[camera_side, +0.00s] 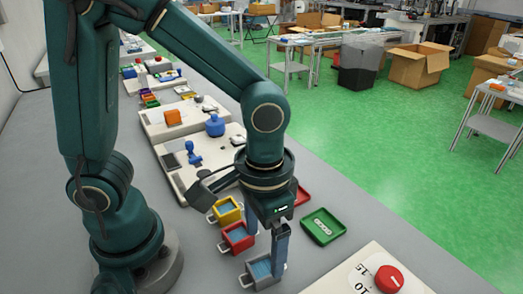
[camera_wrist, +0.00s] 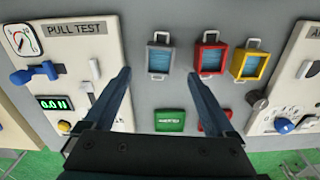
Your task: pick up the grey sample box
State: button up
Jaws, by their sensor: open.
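The grey sample box (camera_wrist: 151,61) is a small open-topped box with a handle and a blue inside. It sits on the grey table, nearest the camera of a row of three in the side view (camera_side: 256,282). My gripper (camera_wrist: 158,77) points down, open and empty, its two fingers wide apart. In the wrist view the box lies just beyond the fingertips, roughly centred between them. In the side view one finger of my gripper (camera_side: 265,243) overlaps the box's right side; I cannot tell whether it touches.
A red box (camera_side: 237,247) and a yellow box (camera_side: 226,214) stand close beside it in the row. A green tray (camera_side: 323,227) and a partly hidden red tray (camera_side: 302,196) lie to the right. The pull test panel (camera_wrist: 75,28) and another panel (camera_wrist: 300,45) flank the row.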

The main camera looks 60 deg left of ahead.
aim_at(263, 266)
jog(key=shift+f, duration=2.55)
jog(key=shift+c, duration=0.3)
grip_shut()
jog(key=shift+r, duration=0.15)
